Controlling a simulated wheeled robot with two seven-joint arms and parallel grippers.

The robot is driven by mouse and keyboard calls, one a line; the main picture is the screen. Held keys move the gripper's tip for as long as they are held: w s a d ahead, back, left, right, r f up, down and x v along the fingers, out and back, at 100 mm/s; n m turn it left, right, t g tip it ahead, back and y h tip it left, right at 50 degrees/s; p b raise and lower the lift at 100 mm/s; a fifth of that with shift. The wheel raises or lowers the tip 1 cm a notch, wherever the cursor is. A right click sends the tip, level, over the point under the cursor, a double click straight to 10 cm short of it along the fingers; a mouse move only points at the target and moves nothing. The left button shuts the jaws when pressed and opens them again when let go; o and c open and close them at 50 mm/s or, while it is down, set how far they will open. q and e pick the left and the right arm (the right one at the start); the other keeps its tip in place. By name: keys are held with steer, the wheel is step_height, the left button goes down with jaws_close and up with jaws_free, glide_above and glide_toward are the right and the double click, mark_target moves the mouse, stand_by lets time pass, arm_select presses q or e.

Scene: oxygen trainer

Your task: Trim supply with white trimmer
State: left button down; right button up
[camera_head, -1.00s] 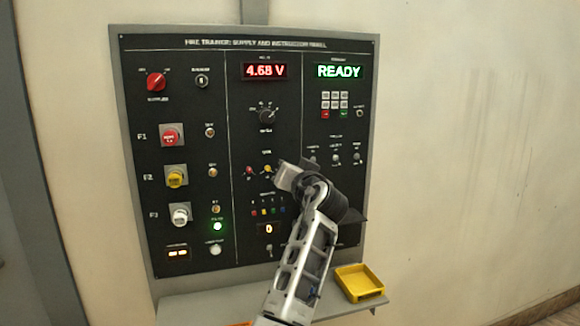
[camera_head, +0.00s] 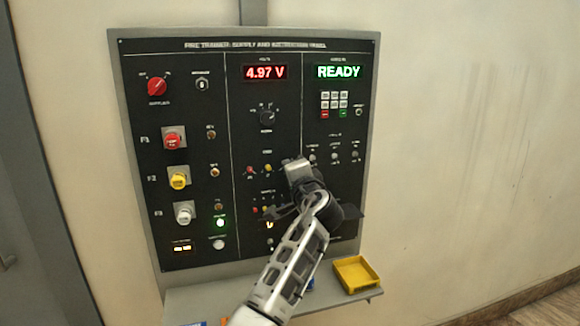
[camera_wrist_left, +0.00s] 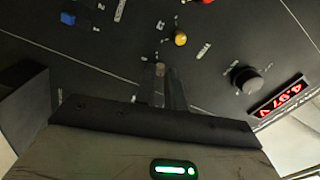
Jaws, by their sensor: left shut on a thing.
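The trim row shows a red trimmer (camera_head: 250,170) and a yellow trimmer (camera_head: 268,168) on the black panel; the yellow trimmer also shows in the left wrist view (camera_wrist_left: 180,39). My left gripper (camera_wrist_left: 162,80) is shut on a small pale knob (camera_wrist_left: 160,69), the white trimmer by its place beside the yellow one. In the head view my left gripper (camera_head: 290,168) covers that spot and hides the white trimmer. The volts display (camera_head: 265,72) reads 4.97 V. My right gripper is not in view.
A green READY display (camera_head: 339,72) is at the upper right, above a keypad (camera_head: 336,101). A rotary selector (camera_head: 267,117) sits above the trim row. Small coloured sockets lie below, partly hidden. A yellow tray (camera_head: 355,274) stands on the shelf (camera_head: 190,303) beneath the panel.

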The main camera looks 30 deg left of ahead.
arm_select(q)
steer(key=shift+f+m, duration=0.15)
steer(key=shift+m, duration=0.55)
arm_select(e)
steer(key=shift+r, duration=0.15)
arm_select(q)
steer(key=c, duration=1.5)
jaws_free()
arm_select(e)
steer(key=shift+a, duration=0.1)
arm_select(q)
steer(key=b+v, duration=0.3)
steer(key=v, duration=1.3)
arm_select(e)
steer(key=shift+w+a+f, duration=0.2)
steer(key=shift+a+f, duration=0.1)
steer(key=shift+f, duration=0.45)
